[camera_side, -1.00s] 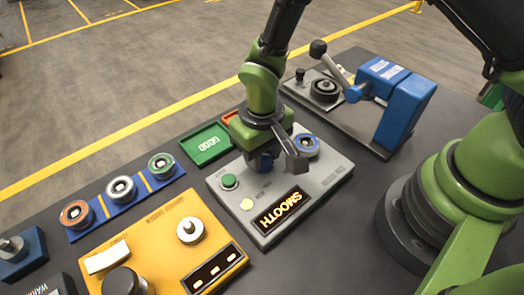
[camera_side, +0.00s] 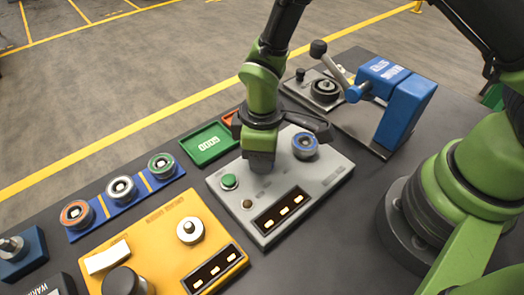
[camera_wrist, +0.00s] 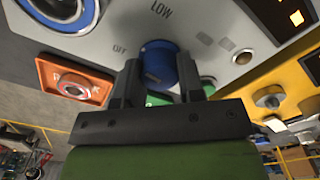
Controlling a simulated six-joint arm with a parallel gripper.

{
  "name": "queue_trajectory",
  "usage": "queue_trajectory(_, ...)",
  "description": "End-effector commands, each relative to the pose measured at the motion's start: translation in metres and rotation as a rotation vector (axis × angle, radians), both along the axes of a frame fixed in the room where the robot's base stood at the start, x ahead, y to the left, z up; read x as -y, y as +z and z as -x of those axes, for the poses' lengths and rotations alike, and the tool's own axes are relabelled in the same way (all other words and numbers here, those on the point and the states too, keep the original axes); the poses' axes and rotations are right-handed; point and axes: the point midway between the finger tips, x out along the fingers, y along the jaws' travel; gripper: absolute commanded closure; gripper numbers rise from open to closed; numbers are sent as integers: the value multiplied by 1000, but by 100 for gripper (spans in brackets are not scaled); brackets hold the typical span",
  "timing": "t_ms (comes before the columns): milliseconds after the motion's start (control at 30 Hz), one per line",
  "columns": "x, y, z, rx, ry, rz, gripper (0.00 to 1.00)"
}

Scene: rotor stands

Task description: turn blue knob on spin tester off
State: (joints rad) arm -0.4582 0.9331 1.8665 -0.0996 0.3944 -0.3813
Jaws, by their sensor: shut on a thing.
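The spin tester (camera_side: 325,185) is a grey box with a green button (camera_side: 229,181), a dark lamp (camera_side: 247,203) and a display (camera_side: 280,209) showing three small lit marks. A blue-ringed rotor (camera_side: 305,145) sits on its right part. My gripper (camera_side: 261,163) points down onto the tester's middle. In the wrist view my gripper (camera_wrist: 157,78) is shut on the blue knob (camera_wrist: 158,60), one finger on each side. OFF and LOW labels show by the knob; the fingers partly hide it, and I cannot tell its pointer's direction.
A green tray (camera_side: 207,144) lies behind the tester, with an orange tray (camera_side: 229,117) beside it. A yellow panel (camera_side: 165,225) stands at the left front, a blue rotor rack (camera_side: 142,187) at the left. A blue press (camera_side: 405,112) stands at the right.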

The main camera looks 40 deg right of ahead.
Motion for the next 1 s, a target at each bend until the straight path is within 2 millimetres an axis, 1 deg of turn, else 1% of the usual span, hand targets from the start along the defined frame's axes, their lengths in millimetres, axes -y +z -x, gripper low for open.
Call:
queue_trajectory(200,1,0,1,-5,184,2,88)
queue_trajectory(500,1,0,1,-6,366,1,88)
queue_trajectory(700,1,0,1,-6,428,2,88)
queue_trajectory(1000,1,0,1,-5,454,2,88)
